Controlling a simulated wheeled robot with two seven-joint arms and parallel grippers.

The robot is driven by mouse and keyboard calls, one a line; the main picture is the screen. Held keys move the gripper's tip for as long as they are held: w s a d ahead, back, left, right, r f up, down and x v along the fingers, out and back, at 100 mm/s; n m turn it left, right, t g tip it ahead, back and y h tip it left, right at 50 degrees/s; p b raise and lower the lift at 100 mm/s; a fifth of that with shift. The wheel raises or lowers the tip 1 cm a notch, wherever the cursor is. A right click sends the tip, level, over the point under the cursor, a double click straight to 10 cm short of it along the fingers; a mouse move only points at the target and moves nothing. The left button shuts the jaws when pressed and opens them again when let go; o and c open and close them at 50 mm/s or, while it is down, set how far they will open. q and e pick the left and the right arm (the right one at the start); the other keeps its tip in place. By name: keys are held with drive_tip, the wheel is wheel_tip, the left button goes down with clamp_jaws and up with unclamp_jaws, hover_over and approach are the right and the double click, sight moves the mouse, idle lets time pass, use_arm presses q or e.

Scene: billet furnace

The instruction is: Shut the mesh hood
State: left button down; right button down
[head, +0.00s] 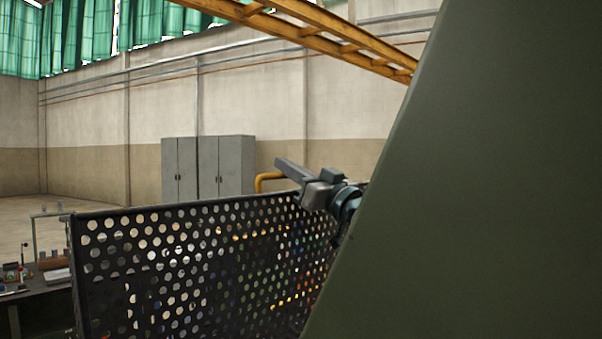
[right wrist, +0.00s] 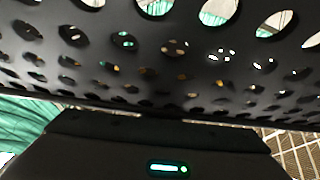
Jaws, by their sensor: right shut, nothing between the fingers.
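The mesh hood (head: 190,262) is a black panel full of round holes, standing raised across the lower middle of the head view. Its top edge slopes gently up to the right. My right gripper (head: 282,165) is shut and empty at the right end of that top edge; I cannot tell whether it touches. In the right wrist view the hood's perforated sheet (right wrist: 165,62) fills the upper part, close to the gripper's dark body. The fingertips are hidden there. My left gripper is not in view.
A dark green slanted surface (head: 490,200) covers the right of the head view and hides what lies behind. A workbench (head: 45,295) with small items stands at lower left. Grey cabinets (head: 208,168) stand at the far wall. A yellow beam (head: 310,25) crosses overhead.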

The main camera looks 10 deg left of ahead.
drive_tip(key=d, duration=0.1)
drive_tip(key=s+d+b, duration=0.1)
drive_tip(key=s+d, duration=0.1)
drive_tip(key=shift+s+d+r, duration=0.1)
drive_tip(key=shift+d+r, duration=0.25)
drive_tip(key=shift+r, duration=0.05)
drive_tip(key=shift+d+r, duration=0.15)
drive_tip(key=shift+r, duration=0.05)
